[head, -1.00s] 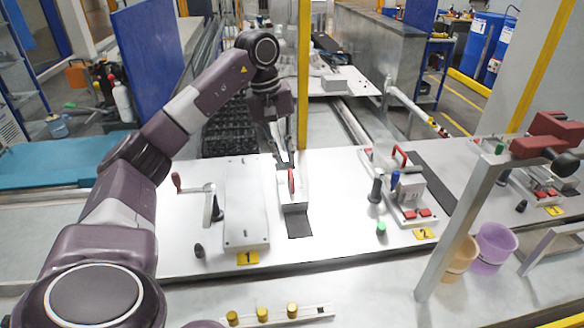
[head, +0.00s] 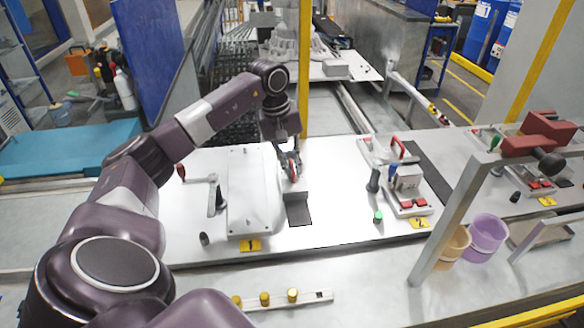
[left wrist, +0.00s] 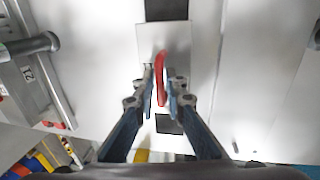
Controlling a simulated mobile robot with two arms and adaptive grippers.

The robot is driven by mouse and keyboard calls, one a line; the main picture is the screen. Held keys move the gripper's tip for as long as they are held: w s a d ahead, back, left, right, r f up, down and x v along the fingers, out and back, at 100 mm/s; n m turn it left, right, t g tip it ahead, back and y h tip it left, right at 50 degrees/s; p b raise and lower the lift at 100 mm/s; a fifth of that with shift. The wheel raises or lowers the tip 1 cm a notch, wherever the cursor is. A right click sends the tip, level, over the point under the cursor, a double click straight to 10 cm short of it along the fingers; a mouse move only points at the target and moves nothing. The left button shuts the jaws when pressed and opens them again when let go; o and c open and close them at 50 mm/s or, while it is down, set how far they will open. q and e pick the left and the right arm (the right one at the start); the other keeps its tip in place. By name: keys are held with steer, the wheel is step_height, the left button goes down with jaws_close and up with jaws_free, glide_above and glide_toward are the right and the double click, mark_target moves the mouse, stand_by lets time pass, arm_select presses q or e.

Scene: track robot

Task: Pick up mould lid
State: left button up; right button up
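The mould lid (left wrist: 178,38) is a pale grey block with a red arched handle (left wrist: 161,80). In the head view the lid (head: 300,183) lies at the far end of a dark strip (head: 299,212) on the white worktop. My left gripper (head: 290,167) is down at the handle, pointing downward. In the left wrist view, its fingers (left wrist: 160,88) stand on both sides of the handle, close to it. I cannot tell whether they touch it. The lid's underside is hidden. My right gripper is not in view.
A long white block (head: 249,200) by label 1 is just left of the lid. A clamp fixture (head: 406,190) by label 2 stands to the right. A yellow post (head: 304,70) rises behind my gripper. The worktop between lid and fixture is mostly clear.

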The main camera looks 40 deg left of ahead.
arm_select(q)
jaws_close()
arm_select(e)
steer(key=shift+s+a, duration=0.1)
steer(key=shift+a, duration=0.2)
arm_select(q)
steer(key=shift+w+a+r, duration=0.1)
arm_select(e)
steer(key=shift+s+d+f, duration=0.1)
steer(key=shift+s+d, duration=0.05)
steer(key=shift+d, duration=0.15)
arm_select(q)
steer(key=shift+r, duration=0.5)
step_height(320, 180, up, 10)
steer(key=f+b, duration=0.1)
steer(key=b, duration=0.2)
step_height(320, 180, up, 8)
steer(key=p, duration=0.2)
glide_above(292, 164)
steer(key=shift+r+p, duration=0.35)
steer(key=shift+r, duration=0.55)
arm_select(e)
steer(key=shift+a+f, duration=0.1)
